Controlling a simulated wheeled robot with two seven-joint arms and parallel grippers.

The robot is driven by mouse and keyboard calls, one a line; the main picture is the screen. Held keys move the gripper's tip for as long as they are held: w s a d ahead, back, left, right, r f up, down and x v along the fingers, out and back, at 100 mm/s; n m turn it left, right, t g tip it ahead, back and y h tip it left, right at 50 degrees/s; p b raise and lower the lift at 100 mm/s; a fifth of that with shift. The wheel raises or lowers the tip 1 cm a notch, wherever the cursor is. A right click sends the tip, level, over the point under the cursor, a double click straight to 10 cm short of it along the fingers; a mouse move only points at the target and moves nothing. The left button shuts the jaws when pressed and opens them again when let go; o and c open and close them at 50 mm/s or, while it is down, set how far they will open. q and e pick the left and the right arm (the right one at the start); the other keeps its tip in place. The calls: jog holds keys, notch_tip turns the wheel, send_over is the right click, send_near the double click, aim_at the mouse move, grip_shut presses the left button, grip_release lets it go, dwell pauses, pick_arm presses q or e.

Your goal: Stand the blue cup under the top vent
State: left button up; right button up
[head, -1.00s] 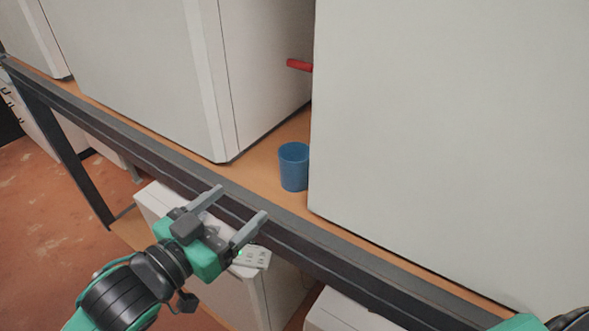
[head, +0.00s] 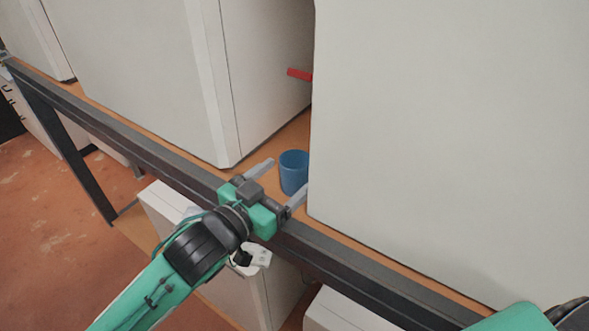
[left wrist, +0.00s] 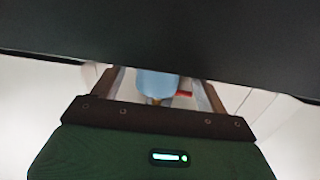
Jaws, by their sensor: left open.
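The blue cup (head: 293,172) stands upright on the wooden shelf, in the gap between two large white units. It also shows in the left wrist view (left wrist: 156,84), between the two fingers and partly cut off by a dark shape above. My left gripper (head: 283,180) is open at the shelf's front edge, its fingers pointing at the cup, one tip on the cup's left and the other near its lower right. I cannot tell whether they touch it. A green part of my right arm (head: 520,318) shows at the bottom right; its fingers are out of view. No vent is clearly visible.
The right white unit (head: 450,130) stands close beside the cup, and the left white unit (head: 150,75) is behind it. A red handle (head: 299,74) sticks out in the gap. A dark metal rail (head: 120,145) runs along the shelf's front. More white units stand below.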

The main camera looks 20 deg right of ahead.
aim_at(285, 178)
pick_arm(q)
jog(key=p+x, duration=0.1)
jog(key=x, duration=0.2)
jog(key=shift+w+d, duration=0.1)
jog(key=shift+d, duration=0.1)
jog(key=c, duration=1.2)
pick_arm(e)
jog(key=shift+r, duration=0.9)
pick_arm(q)
jog(key=shift+o, duration=0.2)
